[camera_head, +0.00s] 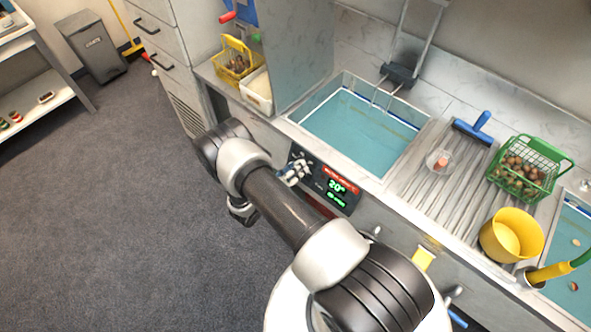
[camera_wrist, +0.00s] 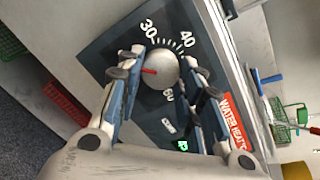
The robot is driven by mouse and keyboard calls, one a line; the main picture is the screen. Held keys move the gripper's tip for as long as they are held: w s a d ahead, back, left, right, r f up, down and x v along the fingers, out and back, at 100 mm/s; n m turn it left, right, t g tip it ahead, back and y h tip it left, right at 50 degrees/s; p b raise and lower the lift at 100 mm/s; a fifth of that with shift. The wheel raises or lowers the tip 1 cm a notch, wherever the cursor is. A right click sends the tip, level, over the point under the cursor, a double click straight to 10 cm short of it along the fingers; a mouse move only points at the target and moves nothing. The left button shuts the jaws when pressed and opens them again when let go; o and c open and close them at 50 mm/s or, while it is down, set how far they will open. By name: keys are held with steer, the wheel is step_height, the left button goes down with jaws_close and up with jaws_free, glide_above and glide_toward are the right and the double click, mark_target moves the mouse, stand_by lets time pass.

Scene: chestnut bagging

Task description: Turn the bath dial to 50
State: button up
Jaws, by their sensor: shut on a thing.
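The bath dial (camera_wrist: 158,67) is a round grey knob with a red mark on a dark panel. Its scale shows 30, 40 and a partly hidden number below. The red mark is at the knob's left side, away from the 30 and 40. My gripper (camera_wrist: 168,82) has its fingers on either side of the knob and is shut on it. In the head view, my gripper (camera_head: 293,172) is at the panel's left end, hiding most of the dial. The green display (camera_head: 337,186) appears to read 20.
The water bath (camera_head: 350,122) is behind the panel, with a rack (camera_head: 398,75) at its back edge. To the right are a green basket (camera_head: 545,148) of chestnuts, a yellow bucket (camera_head: 508,240) and a blue-handled tool (camera_head: 474,130). The floor at left is clear.

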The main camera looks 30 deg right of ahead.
steer(key=shift+m, duration=0.3)
steer(key=m+b, duration=0.4)
steer(key=m, duration=0.8)
steer(key=m+g+b, duration=0.1)
steer(key=m+b, duration=0.4)
steer(key=m, duration=0.7)
steer(key=m+b, duration=0.4)
steer(key=m, duration=0.7)
steer(key=shift+w+r+m+g+b, duration=0.2)
steer(key=shift+w+m+g+b, duration=0.1)
steer(key=shift+m+b, duration=0.1)
steer(key=o, duration=1.1)
steer(key=shift+c, duration=0.2)
